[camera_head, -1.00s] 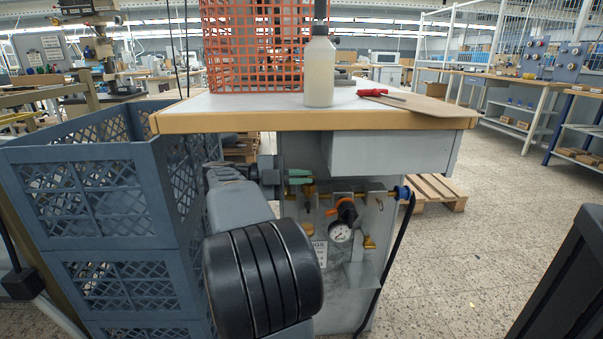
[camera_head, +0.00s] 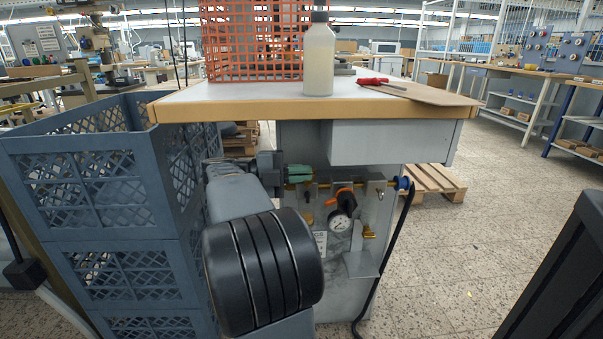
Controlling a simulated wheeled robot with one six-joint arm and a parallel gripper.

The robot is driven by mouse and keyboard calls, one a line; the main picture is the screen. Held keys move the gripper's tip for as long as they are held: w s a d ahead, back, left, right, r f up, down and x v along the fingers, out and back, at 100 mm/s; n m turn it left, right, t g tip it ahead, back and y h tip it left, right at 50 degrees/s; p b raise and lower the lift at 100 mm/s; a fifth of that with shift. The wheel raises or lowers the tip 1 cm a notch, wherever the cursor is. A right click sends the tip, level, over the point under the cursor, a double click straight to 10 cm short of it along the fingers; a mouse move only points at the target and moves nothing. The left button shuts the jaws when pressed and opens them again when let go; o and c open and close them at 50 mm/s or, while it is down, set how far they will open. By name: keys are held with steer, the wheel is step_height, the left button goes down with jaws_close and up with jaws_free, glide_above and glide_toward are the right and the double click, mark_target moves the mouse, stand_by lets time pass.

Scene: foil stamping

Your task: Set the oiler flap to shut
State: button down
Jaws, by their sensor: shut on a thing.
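The air unit (camera_head: 341,222) with a round pressure gauge, an orange-and-black knob and brass fittings is mounted on the grey panel under the bench. My gripper (camera_head: 308,174), with green fingertips, reaches in from the left at the unit's upper left end. Its fingers are close together and shut on a small part there, which appears to be the oiler flap. The flap is mostly hidden by the fingertips and too small to make out, so its setting cannot be told. My forearm covers the lower left of the panel.
A stack of blue-grey crates (camera_head: 80,245) stands close to my arm on the left. The bench top (camera_head: 240,100) overhangs above, with a white bottle (camera_head: 319,62) and a red-handled tool (camera_head: 373,81). A black hose (camera_head: 388,255) hangs right of the unit.

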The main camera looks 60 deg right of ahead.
steer(key=c, duration=1.3)
jaws_free()
steer(key=shift+w, duration=0.1)
steer(key=p+v, duration=1.2)
steer(key=p, duration=0.7)
